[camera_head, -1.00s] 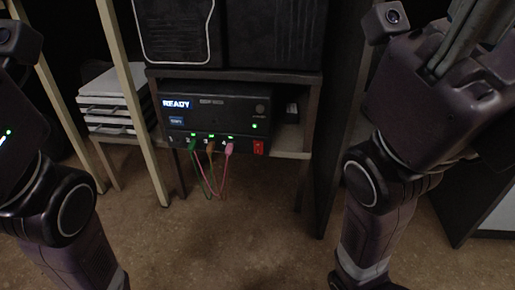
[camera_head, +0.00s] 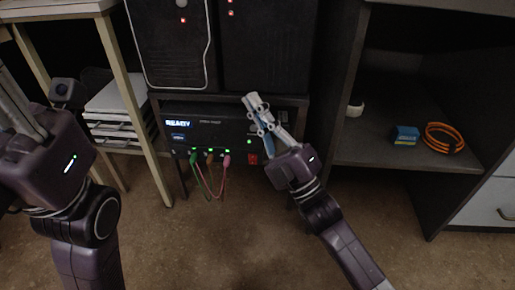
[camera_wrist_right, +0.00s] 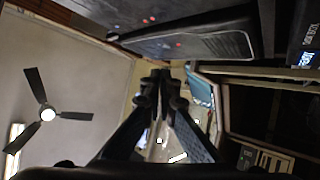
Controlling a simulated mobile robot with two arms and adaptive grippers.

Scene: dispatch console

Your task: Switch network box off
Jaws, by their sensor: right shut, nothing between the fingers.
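The network box (camera_head: 215,124) is a black unit on a low shelf with a lit blue-white display, green lights and several plugged cables. Its red switch (camera_head: 253,158) is at the lower right of its front. A part of the box's display (camera_wrist_right: 308,58) shows at the right edge of the right wrist view. My right gripper (camera_head: 252,100) is shut and empty, its fingertips pointing up in front of the box's upper right, above the red switch. Its closed fingers also show in the wrist view (camera_wrist_right: 160,78). I cannot tell touch. My left gripper (camera_head: 12,105) is at the left edge, its fingertips unclear.
Two dark computer towers (camera_head: 265,45) stand above the box. A paper stack (camera_head: 115,120) is on the left. The right shelf (camera_head: 365,148) holds a blue-yellow item (camera_head: 404,136) and an orange cable coil (camera_head: 442,138). The floor in front is clear.

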